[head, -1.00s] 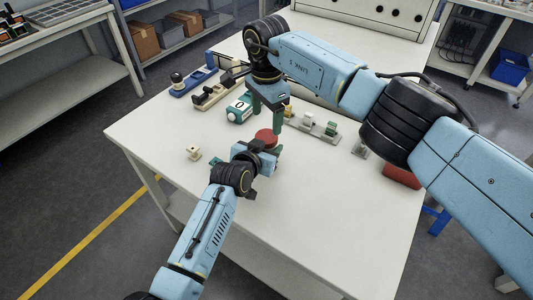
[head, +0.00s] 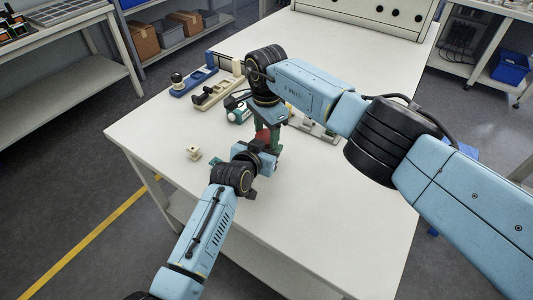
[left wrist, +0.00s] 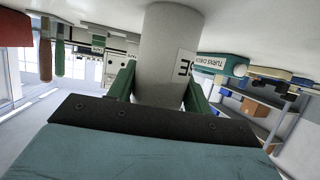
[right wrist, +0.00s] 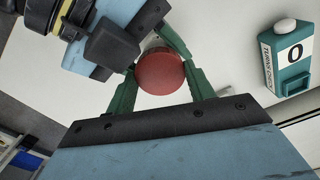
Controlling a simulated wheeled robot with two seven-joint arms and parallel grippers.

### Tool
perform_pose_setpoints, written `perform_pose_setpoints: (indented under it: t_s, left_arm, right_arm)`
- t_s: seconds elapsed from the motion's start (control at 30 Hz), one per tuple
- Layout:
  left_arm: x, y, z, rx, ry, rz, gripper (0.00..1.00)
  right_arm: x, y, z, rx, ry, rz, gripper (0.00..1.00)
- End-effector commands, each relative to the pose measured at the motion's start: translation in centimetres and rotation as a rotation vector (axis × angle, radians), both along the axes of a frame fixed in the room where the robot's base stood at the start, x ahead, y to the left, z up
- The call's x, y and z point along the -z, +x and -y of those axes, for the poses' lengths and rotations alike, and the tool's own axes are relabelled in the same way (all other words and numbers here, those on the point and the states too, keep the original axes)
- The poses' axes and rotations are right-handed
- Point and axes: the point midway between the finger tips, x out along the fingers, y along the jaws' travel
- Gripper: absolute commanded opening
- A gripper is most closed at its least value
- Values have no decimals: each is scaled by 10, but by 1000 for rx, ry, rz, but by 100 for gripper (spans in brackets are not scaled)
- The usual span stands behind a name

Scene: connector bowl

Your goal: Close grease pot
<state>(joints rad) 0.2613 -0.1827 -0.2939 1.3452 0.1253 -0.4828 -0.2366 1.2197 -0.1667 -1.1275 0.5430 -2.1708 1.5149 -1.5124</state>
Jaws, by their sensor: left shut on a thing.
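The grease pot is a pale grey cylinder with a partly visible label; its body (left wrist: 165,50) stands between my left gripper's green fingers in the left wrist view. My left gripper (left wrist: 160,85) is shut on the pot. The round red lid (right wrist: 160,71) shows from above in the right wrist view, and in the head view (head: 263,136) it sits at the top of the pot. My right gripper (right wrist: 162,65) is above it, with green fingers spread on either side of the lid. Whether the lid is fully seated is hidden.
A teal turns-check box (right wrist: 290,60) reading 0 stands beside the pot. A small beige block (head: 194,153) lies at the left of the white table (head: 330,230). Blue and cream fixtures (head: 215,90) stand behind. The front of the table is clear.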

Motion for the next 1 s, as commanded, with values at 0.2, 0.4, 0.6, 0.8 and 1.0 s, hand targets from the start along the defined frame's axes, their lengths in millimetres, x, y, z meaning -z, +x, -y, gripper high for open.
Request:
perform_pose_setpoints:
  t_s: [0.2, 0.4, 0.6, 0.8, 1.0]
  left_arm:
    - [1, 0, 0, 0, 1, -2, 0]
    - [1, 0, 0, 0, 1, -2, 0]
    - [1, 0, 0, 0, 1, -2, 0]
    - [1, 0, 0, 0, 1, -2, 0]
    - [1, 0, 0, 0, 1, -2, 0]
  right_arm:
    - [0, 0, 0, 0, 0, 0, 24]
    - [0, 0, 0, 24, 0, 1, 23]
    - [-1, 1, 1, 215, -1, 3, 23]
    - [0, 1, 0, 275, 1, 1, 23]
    - [0, 1, 1, 273, 0, 1, 54]
